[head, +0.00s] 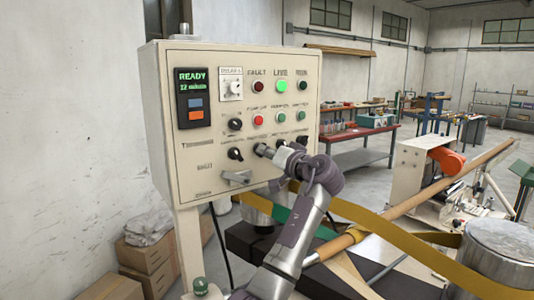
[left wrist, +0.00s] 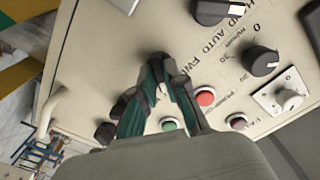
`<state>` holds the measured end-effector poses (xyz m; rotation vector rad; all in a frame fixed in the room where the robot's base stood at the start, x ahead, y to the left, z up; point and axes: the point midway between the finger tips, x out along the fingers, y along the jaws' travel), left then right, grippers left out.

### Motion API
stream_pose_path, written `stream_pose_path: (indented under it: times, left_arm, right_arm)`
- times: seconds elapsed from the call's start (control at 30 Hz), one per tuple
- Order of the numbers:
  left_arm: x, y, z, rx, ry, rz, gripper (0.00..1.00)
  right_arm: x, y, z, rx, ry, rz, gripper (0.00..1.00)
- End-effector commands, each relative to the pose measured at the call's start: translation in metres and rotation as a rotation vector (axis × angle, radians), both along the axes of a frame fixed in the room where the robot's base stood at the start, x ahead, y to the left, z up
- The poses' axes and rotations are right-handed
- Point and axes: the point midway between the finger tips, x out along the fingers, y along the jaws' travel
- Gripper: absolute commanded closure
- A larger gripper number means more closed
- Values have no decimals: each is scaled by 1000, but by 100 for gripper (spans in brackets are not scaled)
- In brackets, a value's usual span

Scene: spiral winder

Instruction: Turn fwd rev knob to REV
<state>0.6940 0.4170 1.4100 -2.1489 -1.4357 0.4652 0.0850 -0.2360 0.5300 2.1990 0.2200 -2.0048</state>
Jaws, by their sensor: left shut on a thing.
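My left gripper (head: 262,149) is at the front of the cream control panel (head: 210,185), in its lower row of knobs. In the left wrist view its two fingers (left wrist: 163,66) are close together against the panel, below the printed words "HAND AUTO FWD". My right gripper is not in view.
A black knob (head: 235,153) sits left of the gripper, and another black knob (head: 282,142) is close on its right. A red button (left wrist: 205,97) and green button (left wrist: 168,124) are near the fingers.

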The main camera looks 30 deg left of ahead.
Motion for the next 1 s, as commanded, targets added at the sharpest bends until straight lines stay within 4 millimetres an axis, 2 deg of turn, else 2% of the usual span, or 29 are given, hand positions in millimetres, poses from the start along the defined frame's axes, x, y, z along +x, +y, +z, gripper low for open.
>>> stream_pose_path:
  times: [0.3, 0.33, 0.47, 0.8, 1.0]
  left_arm:
    - [0, 0, 4, 8, -3, -1, 100]
    - [0, 0, 4, 8, -3, -1, 84]
    - [0, 0, 3, 6, -3, -1, 63]
    - [-1, -3, 1, 3, 0, -1, 62]
    - [-10, -28, 0, 2, 0, -4, 62]
  right_arm:
    - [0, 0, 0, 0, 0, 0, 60]
    - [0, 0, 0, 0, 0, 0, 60]
    - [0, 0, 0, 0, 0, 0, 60]
    - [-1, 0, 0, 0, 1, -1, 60]
    - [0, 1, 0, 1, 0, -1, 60]
